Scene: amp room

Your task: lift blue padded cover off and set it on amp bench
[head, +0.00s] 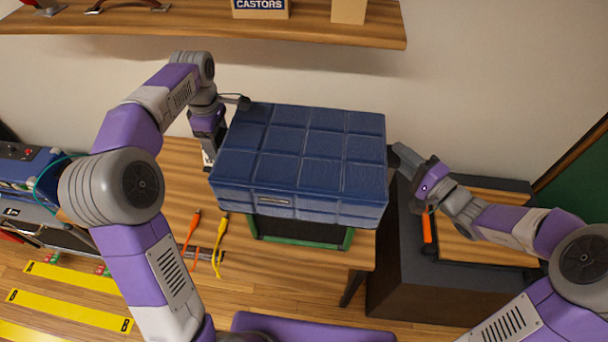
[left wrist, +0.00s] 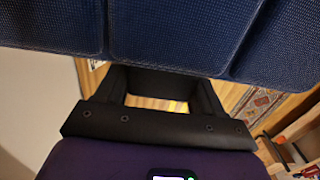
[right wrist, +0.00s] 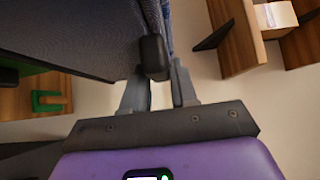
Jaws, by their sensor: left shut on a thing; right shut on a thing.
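The blue padded cover (head: 300,155) is a quilted box shape in the middle of the head view. It sits over an amp with a dark front and green trim (head: 350,238), whose lower part shows beneath the cover's front edge. My left gripper (head: 211,150) is shut at the cover's left side; in the left wrist view the cover (left wrist: 190,30) hides its fingertips. My right gripper (head: 399,157) is at the cover's right side. In the right wrist view it is shut on a black handle (right wrist: 153,57) on the cover's side.
The wooden bench (head: 185,180) bears an orange cable (head: 190,228) and a yellow cable (head: 219,240). A dark cabinet (head: 395,265) with a wooden top and an orange tool (head: 427,228) stands at right. A shelf (head: 200,25) with a castors box (head: 260,8) hangs above. Yellow strips (head: 70,310) mark the floor.

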